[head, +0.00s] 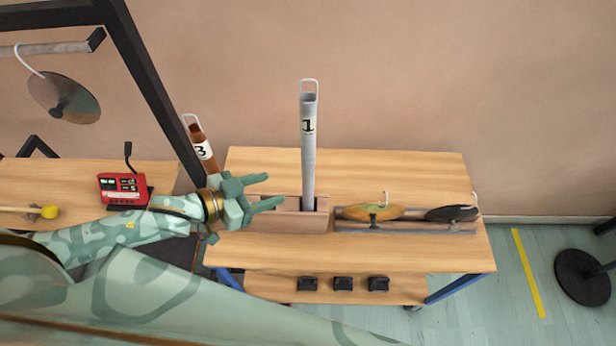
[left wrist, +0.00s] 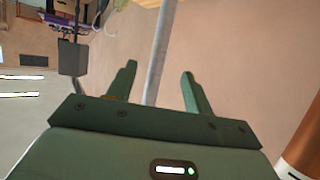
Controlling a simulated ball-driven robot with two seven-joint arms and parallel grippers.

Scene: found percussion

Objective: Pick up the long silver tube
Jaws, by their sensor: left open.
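The long silver tube (head: 309,160) stands upright in a wooden holder (head: 285,222) on the table. It has a label "1" and a white loop at its top. My left gripper (head: 276,189) is open and empty, just left of the tube's lower part, with its fingers pointing towards it. In the left wrist view the tube (left wrist: 160,50) shows between the open fingers (left wrist: 159,70); I cannot tell whether it is beyond their tips. My right gripper is not in view.
Cymbals (head: 372,212) lie on a rack right of the holder. A red device (head: 122,189) is on the left table. A dark frame with a hanging disc (head: 64,98) stands at left. The table's back right (head: 410,170) is clear.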

